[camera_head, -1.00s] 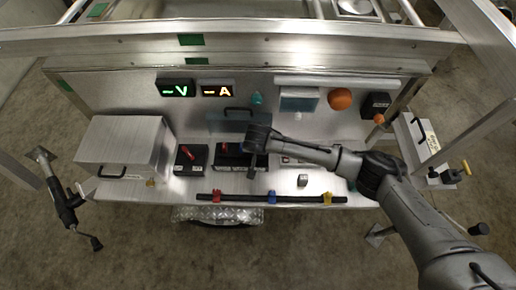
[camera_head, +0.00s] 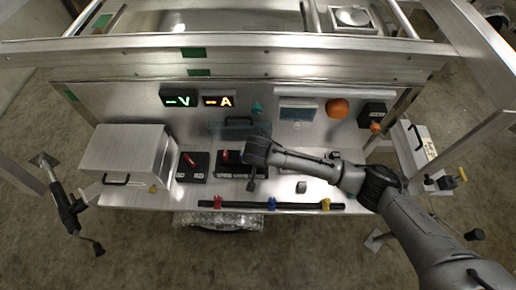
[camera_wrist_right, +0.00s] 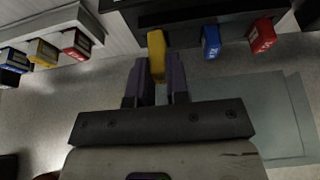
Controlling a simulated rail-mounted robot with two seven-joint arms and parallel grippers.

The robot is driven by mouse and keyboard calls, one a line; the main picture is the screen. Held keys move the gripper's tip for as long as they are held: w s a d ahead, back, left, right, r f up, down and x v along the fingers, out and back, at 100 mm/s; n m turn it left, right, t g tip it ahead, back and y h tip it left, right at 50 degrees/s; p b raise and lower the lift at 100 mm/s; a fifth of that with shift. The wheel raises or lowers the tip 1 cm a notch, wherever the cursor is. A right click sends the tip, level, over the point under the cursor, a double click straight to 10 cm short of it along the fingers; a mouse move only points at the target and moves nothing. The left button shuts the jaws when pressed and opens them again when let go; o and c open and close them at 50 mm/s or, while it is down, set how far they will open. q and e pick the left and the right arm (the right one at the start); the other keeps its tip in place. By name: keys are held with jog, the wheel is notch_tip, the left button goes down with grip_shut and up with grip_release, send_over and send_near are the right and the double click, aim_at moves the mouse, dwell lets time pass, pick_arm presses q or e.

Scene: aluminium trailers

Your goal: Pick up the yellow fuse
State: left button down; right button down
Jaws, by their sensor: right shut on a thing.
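The yellow fuse (camera_wrist_right: 156,56) is between the two dark fingers of my right gripper (camera_wrist_right: 158,84) in the right wrist view. The fingers are shut on it. Its far end is at the edge of a dark fuse holder (camera_wrist_right: 180,17), and I cannot tell whether it is still seated there. In the head view my right gripper (camera_head: 251,185) points down over the bench beside a black box, and the fuse is too small to make out. My left gripper is not in view.
A blue fuse (camera_wrist_right: 211,42) and a red fuse (camera_wrist_right: 262,36) sit in the same holder. Another holder at left has blue, yellow (camera_wrist_right: 42,52) and red fuses. A metal box (camera_head: 125,160) stands at the bench's left; a bar with coloured clips (camera_head: 250,205) runs along its front.

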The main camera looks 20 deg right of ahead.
jog(key=s+a+p, duration=0.1)
jog(key=s, duration=0.3)
jog(key=s+a+p, duration=0.1)
jog(key=s+a, duration=0.1)
jog(key=s, duration=0.2)
jog(key=s+a, duration=0.2)
jog(key=s, duration=0.2)
jog(key=shift+s+p, duration=0.1)
jog(key=shift+p, duration=0.3)
jog(key=shift+s+a, duration=0.4)
jog(key=shift+s, duration=0.35)
jog(key=w+d+r+m, duration=0.1)
jog(key=w+d+r, duration=0.4)
jog(key=w+r, duration=0.45)
jog(key=w+d+r, duration=0.4)
jog(key=w+r, duration=0.2)
jog(key=r, duration=0.7)
notch_tip(320, 180, up, 7)
jog(key=s+d, duration=0.2)
jog(key=d, duration=0.1)
jog(key=s+a+n+y, duration=0.1)
jog(key=s+a+n, duration=0.1)
jog(key=s+n, duration=0.3)
jog(key=shift+s+f+n+y, duration=0.3)
jog(key=shift+s+f+y, duration=0.1)
jog(key=shift+s, duration=0.75)
